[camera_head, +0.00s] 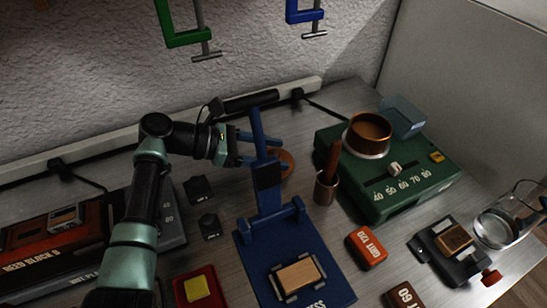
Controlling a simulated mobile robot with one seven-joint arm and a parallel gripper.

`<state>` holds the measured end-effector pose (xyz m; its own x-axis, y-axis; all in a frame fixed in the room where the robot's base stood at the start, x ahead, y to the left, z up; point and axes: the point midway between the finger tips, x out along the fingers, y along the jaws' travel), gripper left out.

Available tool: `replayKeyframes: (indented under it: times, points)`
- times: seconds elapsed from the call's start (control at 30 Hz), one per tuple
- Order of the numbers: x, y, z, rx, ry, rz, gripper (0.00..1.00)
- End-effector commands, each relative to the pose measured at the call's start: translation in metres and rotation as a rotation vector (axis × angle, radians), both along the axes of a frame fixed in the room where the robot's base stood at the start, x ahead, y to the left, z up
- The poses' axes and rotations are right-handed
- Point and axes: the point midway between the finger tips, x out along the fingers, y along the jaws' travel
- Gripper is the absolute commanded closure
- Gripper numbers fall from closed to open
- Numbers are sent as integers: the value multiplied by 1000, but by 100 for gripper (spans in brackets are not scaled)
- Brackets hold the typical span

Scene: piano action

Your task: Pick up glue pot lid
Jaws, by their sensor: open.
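The green glue heater (412,187), with a dial scale, holds an open copper pot (366,148). A round copper-brown disc (287,159), which looks like the glue pot lid, lies on the bench behind the blue press's upright and is partly hidden by it. My gripper (249,148) is open and empty, fingers pointing right, just left of the disc and close to the press's upright lever. I cannot tell its exact height or whether it touches the lever.
The blue press (333,283) with a wooden block stands in front. A red grit block (366,248) and small black blocks (198,188) lie nearby. Clamps hang on the wall; a glass jar (497,225) is far right.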

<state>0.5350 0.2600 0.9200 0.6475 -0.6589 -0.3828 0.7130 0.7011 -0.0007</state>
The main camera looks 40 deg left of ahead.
Motion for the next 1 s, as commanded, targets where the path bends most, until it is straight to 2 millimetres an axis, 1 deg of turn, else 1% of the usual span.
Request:
replayKeyframes:
  times: [0.07,0.27,0.3,0.37,0.4,0.63,1.0]
  points:
    - [4,-4,-2,-1,0,0,34]
    - [4,-4,-3,0,0,1,34]
    - [4,-4,-3,0,0,1,41]
    - [4,-4,-3,0,0,1,52]
    - [4,-4,-3,0,0,1,59]
    - [4,-4,-3,1,0,1,100]
    - [4,-4,-2,1,-1,1,100]
